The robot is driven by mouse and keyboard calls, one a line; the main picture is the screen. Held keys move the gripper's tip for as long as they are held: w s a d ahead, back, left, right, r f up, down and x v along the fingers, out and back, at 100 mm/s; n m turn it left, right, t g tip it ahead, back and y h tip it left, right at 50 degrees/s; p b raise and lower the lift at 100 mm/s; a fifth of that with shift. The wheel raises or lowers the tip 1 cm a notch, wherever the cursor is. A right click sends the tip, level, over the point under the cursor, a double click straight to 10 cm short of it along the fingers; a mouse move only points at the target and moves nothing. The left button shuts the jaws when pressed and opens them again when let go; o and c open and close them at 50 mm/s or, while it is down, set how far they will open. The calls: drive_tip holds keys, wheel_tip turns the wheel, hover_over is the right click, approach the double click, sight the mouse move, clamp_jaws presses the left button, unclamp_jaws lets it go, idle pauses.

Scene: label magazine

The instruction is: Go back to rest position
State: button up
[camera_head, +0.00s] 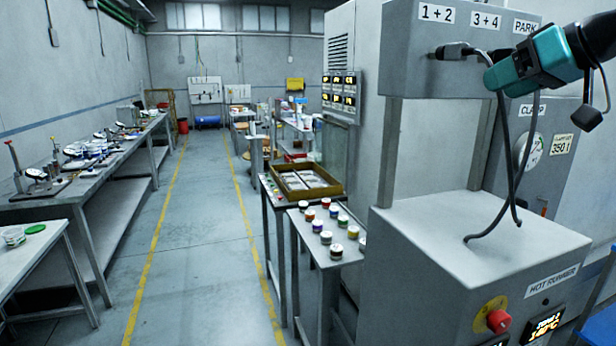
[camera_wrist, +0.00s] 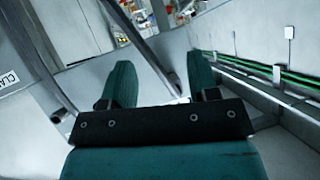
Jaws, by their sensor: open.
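My gripper (camera_head: 492,76), teal with black parts, is at the upper right in the head view, in front of the grey machine box labelled "1+2", "3+4" and "PARK". In the wrist view my gripper (camera_wrist: 160,66) has its two teal fingers well apart, and I see nothing clamped between them. A black plug (camera_head: 452,50) sits at the front of the box, just left of my gripper. Dark cables (camera_head: 510,170) hang beside the fingers down to the machine's top. Whether a cable touches the gripper I cannot tell.
The grey hot runner machine (camera_head: 480,235) with a red button (camera_head: 499,320) stands below. A narrow table (camera_head: 325,236) holds several coloured jars, with a brown-framed tray (camera_head: 303,181) behind. Long benches line the left wall. The aisle floor (camera_head: 200,240) between yellow lines is clear.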

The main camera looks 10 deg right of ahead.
drive_tip(key=s+a+f+n+g+y+b, duration=0.1)
drive_tip(key=s+a+f+g+b, duration=0.25)
drive_tip(key=a+f, duration=0.6)
drive_tip(key=s+a+f+n+g+b, duration=0.1)
drive_tip(key=s+a+f+g+b, duration=0.3)
drive_tip(key=a+f, duration=0.6)
drive_tip(key=s+a+f+n+g+h+b, duration=0.1)
drive_tip(key=s+a+f+n+g, duration=0.1)
drive_tip(key=s+f, duration=1.3)
drive_tip(key=shift+s+a+g+h, duration=0.4)
drive_tip(key=shift+s+a+g, duration=0.25)
drive_tip(key=shift+s+a, duration=0.15)
drive_tip(key=shift+w, duration=0.1)
drive_tip(key=shift+c, duration=0.5)
